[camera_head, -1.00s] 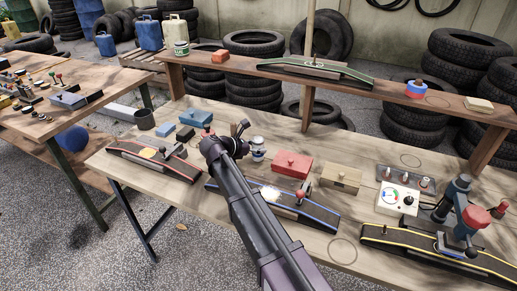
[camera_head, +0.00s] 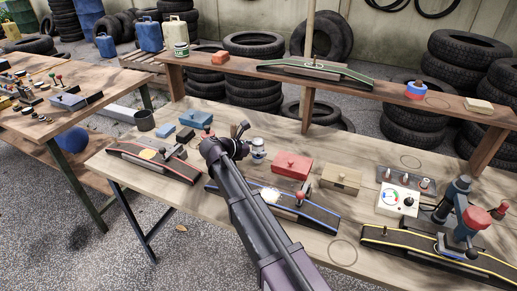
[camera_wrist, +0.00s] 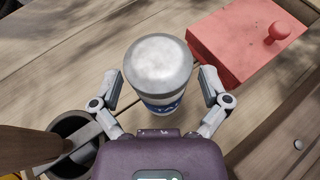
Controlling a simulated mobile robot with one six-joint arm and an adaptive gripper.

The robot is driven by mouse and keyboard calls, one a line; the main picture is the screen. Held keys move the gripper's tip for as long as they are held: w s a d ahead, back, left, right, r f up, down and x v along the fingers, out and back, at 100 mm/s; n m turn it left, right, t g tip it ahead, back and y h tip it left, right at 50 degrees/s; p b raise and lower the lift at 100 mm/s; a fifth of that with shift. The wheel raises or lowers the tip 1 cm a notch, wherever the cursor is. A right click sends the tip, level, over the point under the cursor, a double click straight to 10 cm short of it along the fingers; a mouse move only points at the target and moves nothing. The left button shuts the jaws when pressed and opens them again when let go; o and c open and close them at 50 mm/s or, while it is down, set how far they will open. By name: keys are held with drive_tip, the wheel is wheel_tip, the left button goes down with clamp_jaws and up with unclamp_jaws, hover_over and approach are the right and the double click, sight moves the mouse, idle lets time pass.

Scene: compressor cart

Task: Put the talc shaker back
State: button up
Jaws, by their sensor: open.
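The talc shaker (camera_head: 258,152) is a small upright can on the workbench, just right of my gripper (camera_head: 243,132) in the head view. In the wrist view the shaker (camera_wrist: 160,65) shows its pale grey, speckled round top and a white and blue label with partly hidden lettering. My gripper (camera_wrist: 162,92) is open, with one finger on each side of the shaker. I cannot tell whether either finger touches it.
A red box with a knob (camera_head: 291,164) stands close to the right of the shaker, and a wooden box (camera_head: 341,179) beyond it. A blue-edged ramp (camera_head: 318,215) lies in front. Ring outlines mark the bench (camera_head: 343,251) and shelf (camera_head: 437,101). A dark cup (camera_wrist: 72,128) shows at lower left.

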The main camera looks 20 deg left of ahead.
drive_tip(key=p+v, duration=0.4)
drive_tip(key=v, duration=0.6)
drive_tip(key=shift+a+r, duration=0.1)
drive_tip(key=shift+r, duration=0.1)
drive_tip(key=shift+p+v, duration=0.3)
drive_tip(key=shift+v, duration=0.65)
drive_tip(key=shift+s+f, duration=0.1)
drive_tip(key=shift+f, duration=0.05)
